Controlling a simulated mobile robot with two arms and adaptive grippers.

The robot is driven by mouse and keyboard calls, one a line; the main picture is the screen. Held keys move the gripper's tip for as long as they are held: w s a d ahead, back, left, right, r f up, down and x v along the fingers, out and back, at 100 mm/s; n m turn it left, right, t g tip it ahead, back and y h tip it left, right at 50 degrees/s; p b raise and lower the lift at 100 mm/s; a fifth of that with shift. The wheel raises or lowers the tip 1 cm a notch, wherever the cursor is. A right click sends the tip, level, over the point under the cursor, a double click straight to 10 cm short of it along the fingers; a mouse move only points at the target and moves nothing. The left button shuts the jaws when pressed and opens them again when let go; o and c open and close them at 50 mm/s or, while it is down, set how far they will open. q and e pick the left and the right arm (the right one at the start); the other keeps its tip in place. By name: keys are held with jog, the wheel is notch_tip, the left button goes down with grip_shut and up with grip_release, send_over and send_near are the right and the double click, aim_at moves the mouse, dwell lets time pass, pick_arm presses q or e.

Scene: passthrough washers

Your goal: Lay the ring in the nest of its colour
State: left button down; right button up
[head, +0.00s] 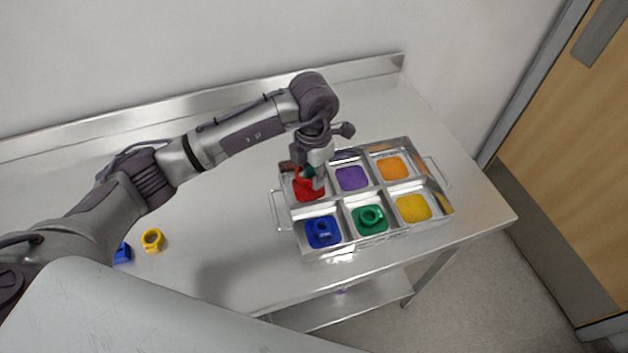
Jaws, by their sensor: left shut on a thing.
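My left gripper (314,178) reaches down into the back left compartment of the metal tray (283,222). It is shut on a red ring (299,181), low over the red nest (309,196). The fingers hide part of the ring, and I cannot tell whether it touches the nest. A blue ring (322,227) lies in the blue nest at front left. A green ring (371,217) lies in the green nest at front middle. The purple nest (352,178), orange nest (390,168) and yellow nest (413,207) are bare. My right gripper is out of view.
A yellow ring (152,240) and a blue piece (123,253), partly hidden by my arm, lie on the steel table (240,240) at left. The tray has a handle at each end. A raised steel ledge runs along the wall. Table between the yellow ring and tray is clear.

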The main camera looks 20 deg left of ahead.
pick_arm(q)
notch_tip(320, 180, down, 3)
jog(key=shift+f+p, duration=0.15)
jog(key=shift+p, duration=0.45)
jog(key=shift+f, duration=0.1)
jog(key=shift+f+b, duration=0.15)
jog(key=shift+b, duration=0.15)
jog(key=c, duration=1.3)
grip_release()
jog(key=shift+c, duration=0.2)
jog(key=shift+o, duration=0.3)
